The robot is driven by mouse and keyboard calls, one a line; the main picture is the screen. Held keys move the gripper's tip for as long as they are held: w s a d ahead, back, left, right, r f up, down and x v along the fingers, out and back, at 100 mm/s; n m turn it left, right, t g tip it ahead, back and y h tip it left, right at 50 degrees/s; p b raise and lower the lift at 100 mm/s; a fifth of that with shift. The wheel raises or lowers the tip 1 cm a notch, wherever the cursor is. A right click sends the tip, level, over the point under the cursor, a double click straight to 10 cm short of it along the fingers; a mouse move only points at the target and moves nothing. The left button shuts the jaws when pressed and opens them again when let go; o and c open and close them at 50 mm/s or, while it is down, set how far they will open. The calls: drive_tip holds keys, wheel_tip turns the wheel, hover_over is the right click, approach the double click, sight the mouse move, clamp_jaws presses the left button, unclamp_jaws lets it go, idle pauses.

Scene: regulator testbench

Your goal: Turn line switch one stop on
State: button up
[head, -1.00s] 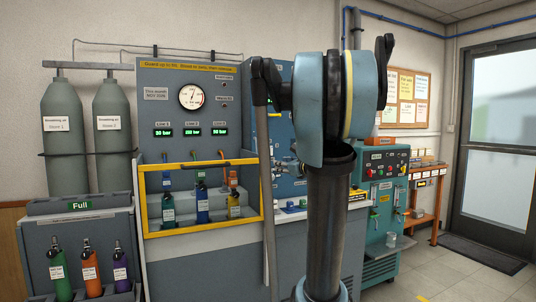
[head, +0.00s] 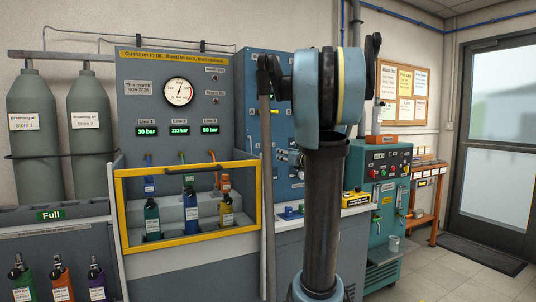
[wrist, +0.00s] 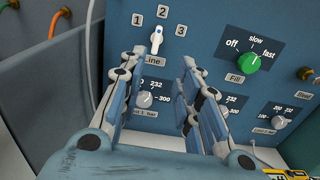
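The line switch (wrist: 156,40) is a white knob on the blue panel in the wrist view, with the numbers 1, 2 and 3 around its top and a "Line" label below. Its narrow end points up, towards the 2 as far as I can tell. My gripper (wrist: 164,60) is open and empty. Its two fingers stand apart, pointing at the panel just below the switch, one to the lower left and one to the lower right. I cannot tell whether a fingertip touches the panel. In the head view my arm hides much of the blue panel (head: 257,75).
A green knob (wrist: 248,62) marked off, slow, fast sits right of the switch. Small grey knobs (wrist: 144,100) sit lower, between and beside the fingers. A yellow-framed guard (head: 188,168) stands left of the panel in the head view, with bottles inside.

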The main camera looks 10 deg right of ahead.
sight(268, 150)
drive_tip(key=x, duration=1.5)
drive_tip(key=shift+w+a, duration=0.15)
drive_tip(key=shift+a, duration=0.15)
clamp_jaws()
